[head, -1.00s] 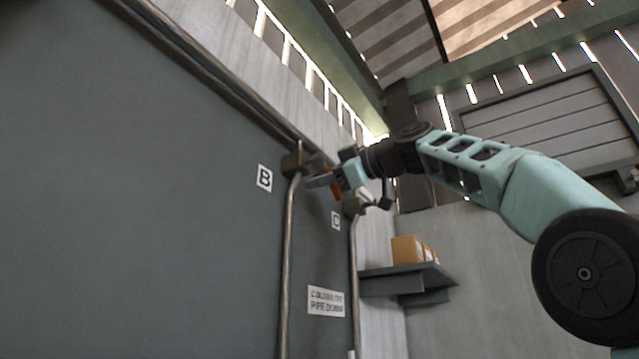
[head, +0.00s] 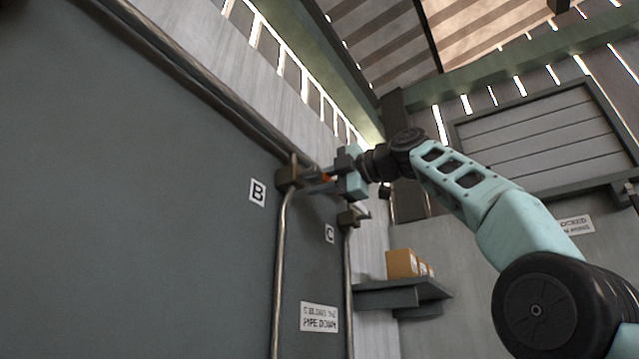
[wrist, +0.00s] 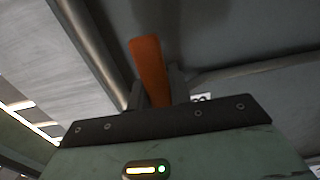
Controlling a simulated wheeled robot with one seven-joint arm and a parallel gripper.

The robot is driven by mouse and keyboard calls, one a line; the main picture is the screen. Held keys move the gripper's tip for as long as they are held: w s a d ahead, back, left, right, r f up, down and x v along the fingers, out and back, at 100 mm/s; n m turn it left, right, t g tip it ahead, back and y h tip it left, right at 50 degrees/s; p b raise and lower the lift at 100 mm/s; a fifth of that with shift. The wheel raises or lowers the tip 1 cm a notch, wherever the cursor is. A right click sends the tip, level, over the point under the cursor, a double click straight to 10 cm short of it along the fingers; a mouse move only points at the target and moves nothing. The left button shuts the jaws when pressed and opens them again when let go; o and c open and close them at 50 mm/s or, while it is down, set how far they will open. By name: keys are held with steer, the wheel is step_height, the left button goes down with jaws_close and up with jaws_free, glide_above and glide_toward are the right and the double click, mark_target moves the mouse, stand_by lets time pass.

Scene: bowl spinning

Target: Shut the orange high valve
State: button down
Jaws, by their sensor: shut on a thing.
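The orange valve handle (wrist: 148,62) stands between the two fingers of my gripper (wrist: 157,88) in the wrist view. The fingers are shut on it, and its free end reaches beyond them. In the head view only a small bit of the orange handle (head: 327,178) shows, mostly hidden by my gripper (head: 318,183). The handle's exact angle is hard to tell.
A second valve (head: 350,217) sits on the pipe near the C label (head: 329,234), just below my gripper. A grey shelf (head: 385,297) with cardboard boxes (head: 403,264) is on the wall lower down. A long pipe (head: 200,80) runs along the wall's top.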

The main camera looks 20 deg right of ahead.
stand_by(0.6)
steer(key=c, duration=1.3)
jaws_free()
steer(key=shift+s, duration=0.1)
steer(key=b+v, duration=0.4)
steer(key=v, duration=1.3)
steer(key=shift+d+r, duration=0.1)
